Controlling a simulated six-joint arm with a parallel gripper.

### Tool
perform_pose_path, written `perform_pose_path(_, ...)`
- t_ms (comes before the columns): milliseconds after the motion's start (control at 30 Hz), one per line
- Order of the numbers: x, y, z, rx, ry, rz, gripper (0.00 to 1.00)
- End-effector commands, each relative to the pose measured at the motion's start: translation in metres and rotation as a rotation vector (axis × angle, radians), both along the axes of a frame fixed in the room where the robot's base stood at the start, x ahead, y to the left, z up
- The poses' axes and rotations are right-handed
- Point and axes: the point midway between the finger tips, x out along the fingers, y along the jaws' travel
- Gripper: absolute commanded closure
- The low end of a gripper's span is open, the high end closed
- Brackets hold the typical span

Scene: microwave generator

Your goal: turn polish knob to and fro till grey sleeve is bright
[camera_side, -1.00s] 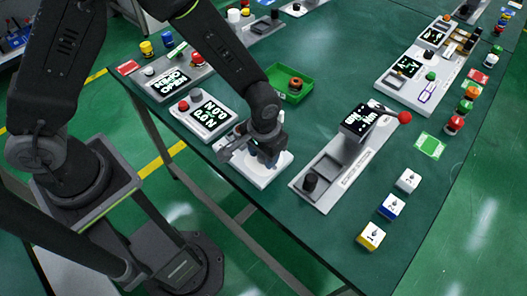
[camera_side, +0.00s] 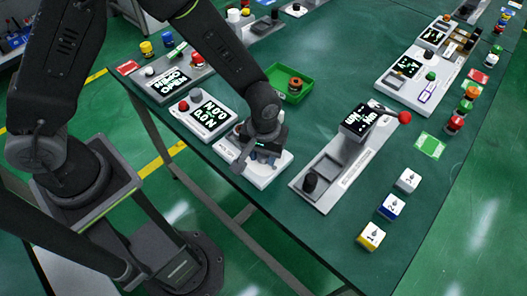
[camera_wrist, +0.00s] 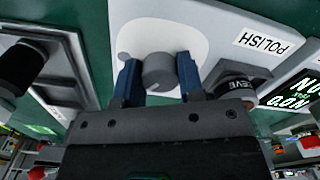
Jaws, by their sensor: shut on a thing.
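The grey round polish knob (camera_wrist: 158,72) stands on a white plate (camera_wrist: 190,18) with the printed word POLISH, in the wrist view. My gripper (camera_wrist: 160,76) is shut on the knob, with one blue finger on each side of it. In the side view my gripper (camera_side: 264,154) is low over the white plate (camera_side: 270,178), and the knob is hidden there. A dark grey round part (camera_wrist: 238,84), partly labelled "EVE", sits right of the right finger in the wrist view, partly hidden by my gripper. It looks dull, but its finish is hard to judge.
A grey panel (camera_side: 318,200) with a black knob (camera_side: 310,182), a screen and a red ball lever (camera_side: 404,117) stands to the right. A screen box (camera_side: 203,117) is at left, a green tray (camera_side: 291,88) behind. Several numbered cubes (camera_side: 390,207) lie front right.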

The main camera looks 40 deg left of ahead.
Motion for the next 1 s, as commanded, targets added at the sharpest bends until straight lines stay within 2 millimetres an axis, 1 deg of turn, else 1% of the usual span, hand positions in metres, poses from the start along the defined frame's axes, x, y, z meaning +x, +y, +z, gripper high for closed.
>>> perform_pose_path(33, 0.0001, -0.0004, 0.0005, -0.001, 0.0, 0.04, 0.83)
perform_pose_path(133, 0.0001, -0.0004, 0.0005, -0.001, 0.0, 0.088, 0.83)
perform_pose_path(367, 0.0001, -0.0005, 0.0006, -0.001, 0.0, 0.094, 0.83)
perform_pose_path(467, 0.0001, -0.0005, 0.0006, -0.001, 0.0, 0.123, 0.83)
perform_pose_path(567, 0.0001, -0.0005, 0.0006, -0.001, 0.0, 0.231, 0.83)
perform_pose_path(700, 0.0001, -0.0006, 0.0007, -0.001, 0.0, 0.427, 0.83)
perform_pose_path(800, 0.0001, -0.0006, 0.0007, -0.001, 0.0, 0.532, 0.83)
perform_pose_path(900, 0.0001, -0.0006, 0.0007, -0.001, 0.0, 0.585, 0.83)
perform_pose_path(1000, 0.0001, -0.0006, 0.0007, -0.001, 0.0, 0.596, 0.83)
